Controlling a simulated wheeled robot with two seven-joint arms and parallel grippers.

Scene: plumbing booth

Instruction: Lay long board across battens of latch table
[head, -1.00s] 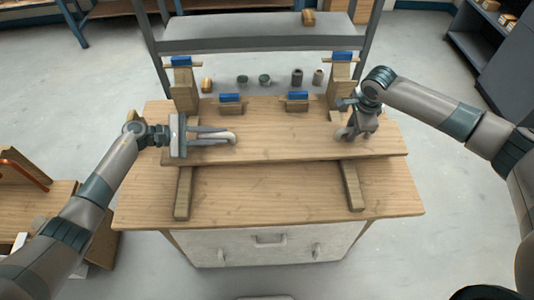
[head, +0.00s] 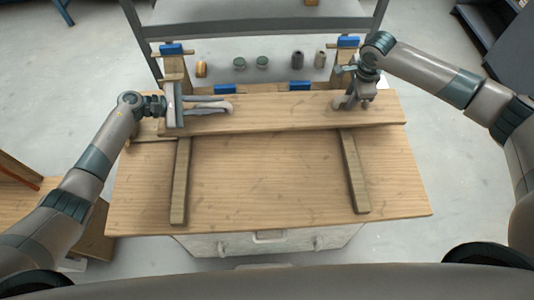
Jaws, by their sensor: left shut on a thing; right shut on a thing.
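The long board (head: 285,118) spans the back of the latch table (head: 270,190), with its length running left to right. It lies over the far part of the left batten (head: 180,185) and the right batten (head: 354,180); whether it touches them I cannot tell. My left gripper (head: 228,107) is shut on the board near its left end, fingers pointing right across it. My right gripper (head: 342,104) is shut on the board near its right end. The gripped edges are partly hidden by the fingers.
Wooden posts with blue-topped latches, one at left (head: 171,50) and one at right (head: 348,42), stand behind the board. Low blue blocks (head: 219,89) sit between them. Several small cylinders (head: 262,63) stand farther back.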

